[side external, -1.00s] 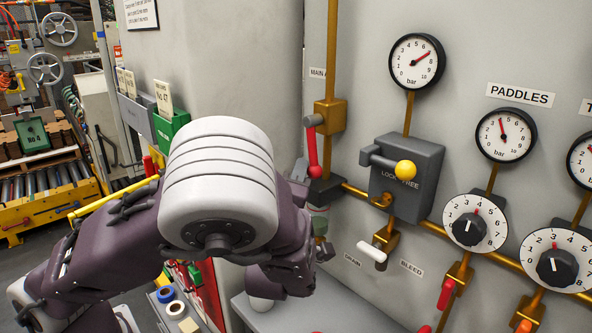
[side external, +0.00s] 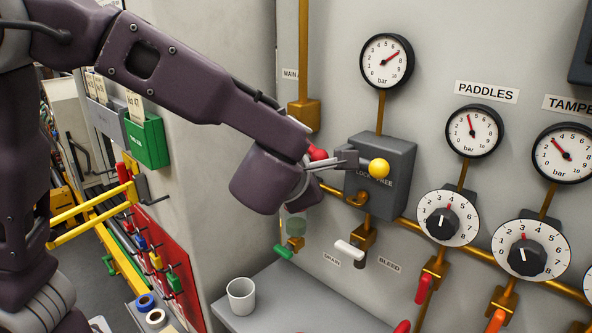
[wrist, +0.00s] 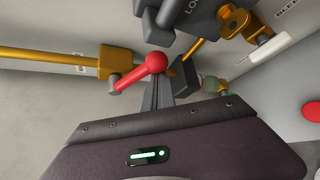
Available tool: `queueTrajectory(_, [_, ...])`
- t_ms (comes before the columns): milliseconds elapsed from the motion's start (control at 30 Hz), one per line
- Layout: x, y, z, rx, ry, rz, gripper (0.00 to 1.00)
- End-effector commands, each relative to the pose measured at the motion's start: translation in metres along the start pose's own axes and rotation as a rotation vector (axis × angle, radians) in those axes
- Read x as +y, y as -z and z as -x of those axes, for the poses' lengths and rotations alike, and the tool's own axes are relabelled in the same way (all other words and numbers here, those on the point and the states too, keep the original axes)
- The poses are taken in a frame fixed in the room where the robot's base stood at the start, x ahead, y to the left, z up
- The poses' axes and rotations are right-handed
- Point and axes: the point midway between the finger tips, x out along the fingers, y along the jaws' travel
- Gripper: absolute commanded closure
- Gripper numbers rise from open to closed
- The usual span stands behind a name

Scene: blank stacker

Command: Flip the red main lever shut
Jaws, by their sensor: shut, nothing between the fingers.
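The red main lever (side external: 317,152) shows in the side view as a red knob just beyond my forearm, its shaft mostly hidden by my arm. In the wrist view the lever (wrist: 138,73) runs from a grey pivot on the brass valve body (wrist: 118,62) up and right to its round red knob, at an angle to the pipe. My gripper (wrist: 163,82) is shut and empty, its fingertips right by the knob; I cannot tell whether they touch it.
Right of the lever is the grey lock box (side external: 388,190) with a yellow-knobbed handle (side external: 379,169) close to my gripper. Below are the white drain/bleed handle (side external: 349,249) and a green handle (side external: 284,253). A white cup (side external: 241,296) stands on the grey ledge (side external: 290,305).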

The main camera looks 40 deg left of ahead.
Motion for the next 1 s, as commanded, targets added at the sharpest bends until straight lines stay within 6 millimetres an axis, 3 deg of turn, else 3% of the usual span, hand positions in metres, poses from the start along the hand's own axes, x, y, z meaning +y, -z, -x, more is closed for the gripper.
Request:
queueTrajectory(500, [0.021, -0.024, 0.017, -0.004, 0.227, 0.301, 1.0])
queueTrajectory(1000, [0.027, -0.029, 0.021, -0.004, 0.29, 0.381, 1.0])
